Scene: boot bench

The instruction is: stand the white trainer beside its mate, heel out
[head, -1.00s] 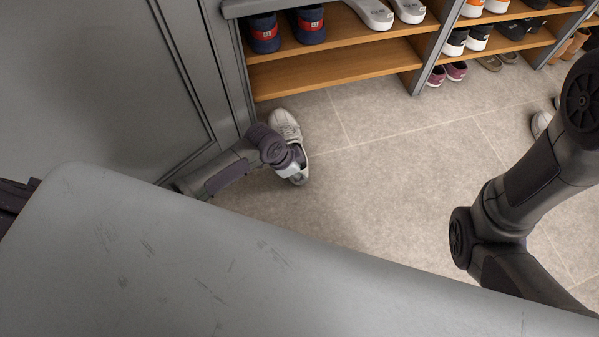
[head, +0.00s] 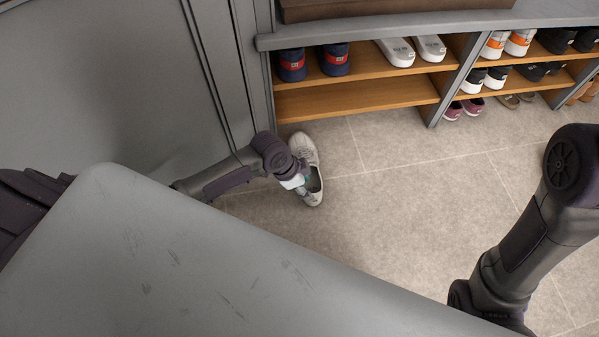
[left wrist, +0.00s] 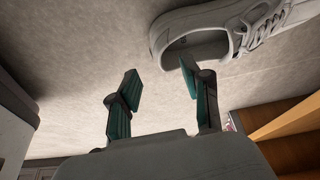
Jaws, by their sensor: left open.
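A white trainer (head: 305,148) with laces lies on the floor tiles just in front of the shelf's left end, its opening towards me. It also shows in the left wrist view (left wrist: 215,28), at the top right. My left gripper (head: 303,188) is at the trainer's heel end, partly covering it in the head view. In the left wrist view the left gripper (left wrist: 160,82) has its two fingers apart, with nothing between them; one fingertip overlaps the shoe's opening. I cannot tell whether it touches. I cannot pick out the trainer's mate for certain. My right gripper is out of view.
The wooden shelf (head: 355,97) has a bare lower-left board. Navy-and-red shoes (head: 335,60) and a pale grey-white pair (head: 430,48) stand above it. A grey cabinet panel (head: 100,80) rises at left. A grey surface (head: 200,270) fills the foreground. Open floor (head: 400,210) lies right of the trainer.

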